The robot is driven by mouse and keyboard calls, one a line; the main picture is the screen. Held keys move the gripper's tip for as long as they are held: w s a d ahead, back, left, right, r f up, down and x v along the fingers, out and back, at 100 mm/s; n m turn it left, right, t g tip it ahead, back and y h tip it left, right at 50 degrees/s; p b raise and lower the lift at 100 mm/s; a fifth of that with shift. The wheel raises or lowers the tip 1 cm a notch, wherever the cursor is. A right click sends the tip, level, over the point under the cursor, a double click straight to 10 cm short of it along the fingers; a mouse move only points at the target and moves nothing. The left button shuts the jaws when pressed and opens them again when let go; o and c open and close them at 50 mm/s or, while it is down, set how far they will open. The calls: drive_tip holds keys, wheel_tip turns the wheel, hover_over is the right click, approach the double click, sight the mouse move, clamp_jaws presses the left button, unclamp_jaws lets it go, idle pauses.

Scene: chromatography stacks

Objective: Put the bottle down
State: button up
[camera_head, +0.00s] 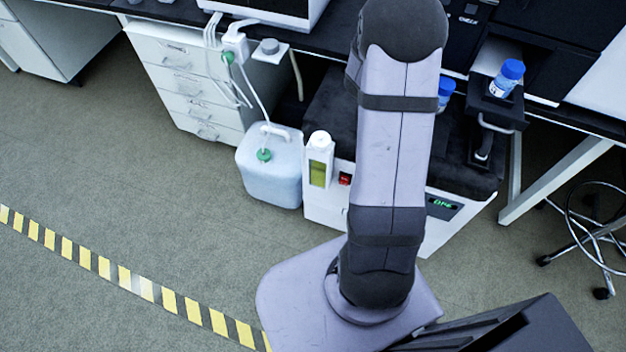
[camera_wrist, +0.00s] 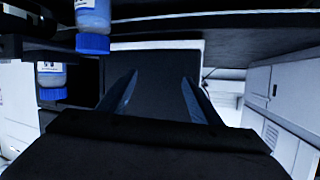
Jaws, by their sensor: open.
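Two bottles with blue caps show in the head view. One bottle (camera_head: 501,88) stands on a black holder at the front of the bench. Another bottle (camera_head: 445,91) is partly hidden behind my arm. In the wrist view, which looks upside down, one bottle (camera_wrist: 93,20) is at the upper left, and a second bottle (camera_wrist: 51,77) is at the left. Both are outside my fingers, to their left. My gripper (camera_wrist: 160,78) is open, with nothing seen between its fingers. It is not visible in the head view.
A black bench (camera_head: 322,36) runs along the back, with dark instruments at right. Below it are white drawers (camera_head: 190,88), a white canister (camera_head: 270,175) and a stool (camera_head: 600,232) at far right. Yellow-black tape (camera_head: 125,278) marks the open floor.

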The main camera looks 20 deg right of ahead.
drive_tip(key=a+f+n+y, duration=0.1)
drive_tip(key=a+n+y, duration=0.25)
drive_tip(key=a, duration=0.55)
drive_tip(key=a+f+n+t+y, duration=0.15)
drive_tip(key=a+y, duration=0.25)
drive_tip(key=a, duration=0.5)
drive_tip(key=a+f+n+g+y, duration=0.1)
drive_tip(key=a+f+n+y, duration=0.15)
drive_tip(key=a, duration=0.65)
drive_tip(key=s+a+n+g+y, duration=0.1)
drive_tip(key=s+a+n+g, duration=0.2)
drive_tip(key=s, duration=0.8)
drive_tip(key=s+a+f+n+g+y, duration=0.1)
drive_tip(key=s+a+n+g, duration=0.2)
drive_tip(key=s+a, duration=0.4)
drive_tip(key=s+g, duration=0.1)
drive_tip(key=s, duration=0.3)
drive_tip(key=shift+f, duration=0.15)
wheel_tip(320, 180, up, 15)
drive_tip(key=p, duration=1.5)
wheel_tip(320, 180, down, 17)
drive_tip(key=b, duration=1.6)
drive_tip(key=shift+b, duration=0.4)
